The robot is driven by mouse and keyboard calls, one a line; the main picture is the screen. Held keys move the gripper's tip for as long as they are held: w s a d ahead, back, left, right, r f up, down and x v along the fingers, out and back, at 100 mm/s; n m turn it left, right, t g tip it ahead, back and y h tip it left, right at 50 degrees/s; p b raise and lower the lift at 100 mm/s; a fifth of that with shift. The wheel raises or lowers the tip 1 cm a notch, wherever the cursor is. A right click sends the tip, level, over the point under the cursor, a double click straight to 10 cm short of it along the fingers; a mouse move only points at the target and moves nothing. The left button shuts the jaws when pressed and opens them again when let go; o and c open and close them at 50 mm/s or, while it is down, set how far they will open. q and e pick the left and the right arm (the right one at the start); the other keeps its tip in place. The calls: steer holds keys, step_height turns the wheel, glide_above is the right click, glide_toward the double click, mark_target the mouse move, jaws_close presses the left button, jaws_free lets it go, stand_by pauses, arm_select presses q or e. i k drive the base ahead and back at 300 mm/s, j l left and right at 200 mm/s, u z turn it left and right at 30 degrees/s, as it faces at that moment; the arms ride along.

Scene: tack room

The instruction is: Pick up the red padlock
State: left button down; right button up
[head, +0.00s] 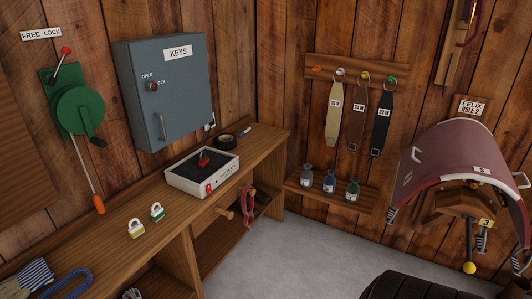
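A small red object (204,159) with a dark upper part stands on the black top of a white-sided tray or box (183,186) on the bench. Another small red item (209,188) is at the box's front face. Either could be the red padlock; they are too small to tell. Neither of my grippers is in view.
The wooden bench (110,245) runs along the left wall, with striped cloth (32,275) and blue rope (68,283) at its near end. A grey key cabinet (165,90) hangs above. A black roll (226,141) lies behind the box. Grey floor (285,255) is open at right.

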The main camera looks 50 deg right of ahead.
mark_target(204, 161)
steer(key=z, duration=1.15)
steer(key=u, duration=0.55)
steer(key=i+l+u, duration=0.2)
steer(key=l, duration=0.15)
steer(key=i+l+u, duration=0.25)
steer(key=l, duration=0.15)
steer(key=l+u, duration=0.2)
steer(key=l, duration=0.15)
steer(key=i+l+u, duration=0.2)
steer(key=l, duration=0.25)
